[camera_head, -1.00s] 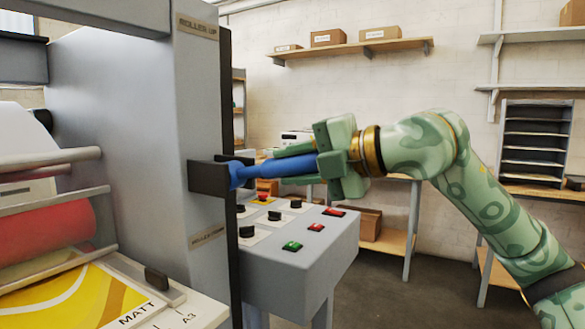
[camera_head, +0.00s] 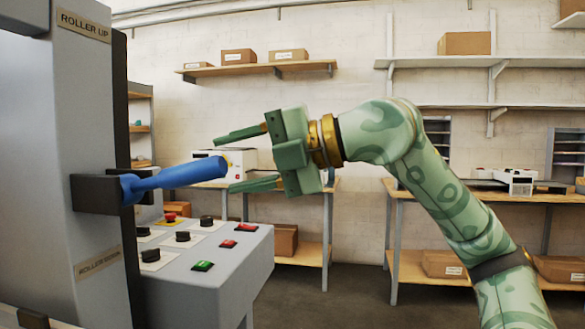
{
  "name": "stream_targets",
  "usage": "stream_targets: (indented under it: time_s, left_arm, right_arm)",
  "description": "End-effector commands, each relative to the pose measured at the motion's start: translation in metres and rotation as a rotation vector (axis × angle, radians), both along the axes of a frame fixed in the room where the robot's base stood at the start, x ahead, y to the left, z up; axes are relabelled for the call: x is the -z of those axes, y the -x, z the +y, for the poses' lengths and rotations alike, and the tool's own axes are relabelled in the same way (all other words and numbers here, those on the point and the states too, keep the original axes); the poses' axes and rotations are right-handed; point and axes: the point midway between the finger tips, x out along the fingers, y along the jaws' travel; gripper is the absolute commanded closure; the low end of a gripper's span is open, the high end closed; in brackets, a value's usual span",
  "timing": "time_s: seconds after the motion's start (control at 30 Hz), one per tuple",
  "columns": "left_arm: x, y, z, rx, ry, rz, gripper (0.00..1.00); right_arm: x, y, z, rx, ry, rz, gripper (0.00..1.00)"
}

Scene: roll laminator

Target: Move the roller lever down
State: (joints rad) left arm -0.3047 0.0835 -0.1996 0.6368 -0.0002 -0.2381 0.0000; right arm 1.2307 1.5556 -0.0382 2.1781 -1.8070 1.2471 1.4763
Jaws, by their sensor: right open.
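The blue roller lever (camera_head: 178,177) sticks out to the right from a dark bracket (camera_head: 97,194) on the grey laminator's side, its free end tilted slightly up. It lies between the "ROLLER UP" label (camera_head: 84,26) above and the "ROLLER DOWN" label (camera_head: 97,264) below. My right gripper (camera_head: 234,160) is open, with one green finger above and one below the level of the lever's end. The fingers look empty, and the palm is to the right of the lever's tip. My left gripper is not in view.
A grey control panel (camera_head: 225,262) with several black knobs, a red button and red and green switches sits below the lever. Shelves with boxes (camera_head: 238,56) and benches (camera_head: 430,262) line the back wall. Open air surrounds my right gripper.

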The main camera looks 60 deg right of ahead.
Motion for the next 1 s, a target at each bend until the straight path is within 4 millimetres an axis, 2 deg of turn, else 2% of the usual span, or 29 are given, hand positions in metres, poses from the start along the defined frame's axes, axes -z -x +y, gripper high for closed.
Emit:
stream_targets:
  time_s: [0.03, 0.13, 0.3, 0.4, 0.6, 1.0]
  left_arm:
    - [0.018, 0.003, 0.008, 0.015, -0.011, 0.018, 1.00]
    - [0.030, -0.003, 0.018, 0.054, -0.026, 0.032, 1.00]
    - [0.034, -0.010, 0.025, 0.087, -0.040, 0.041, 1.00]
    - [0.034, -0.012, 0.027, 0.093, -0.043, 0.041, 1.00]
    - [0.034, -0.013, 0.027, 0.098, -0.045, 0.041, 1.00]
    - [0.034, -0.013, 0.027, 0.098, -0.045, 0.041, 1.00]
  right_arm:
    - [0.014, 0.003, -0.005, 0.006, 0.004, 0.012, 0.49]
    - [0.007, 0.027, -0.014, 0.003, 0.001, 0.008, 0.49]
    - [-0.010, 0.063, -0.026, 0.000, 0.000, 0.002, 0.49]
    - [-0.015, 0.075, -0.031, -0.001, 0.000, 0.004, 0.49]
    - [-0.017, 0.083, -0.034, -0.003, 0.000, 0.004, 0.49]
    - [-0.017, 0.082, -0.034, -0.003, 0.000, 0.004, 0.49]
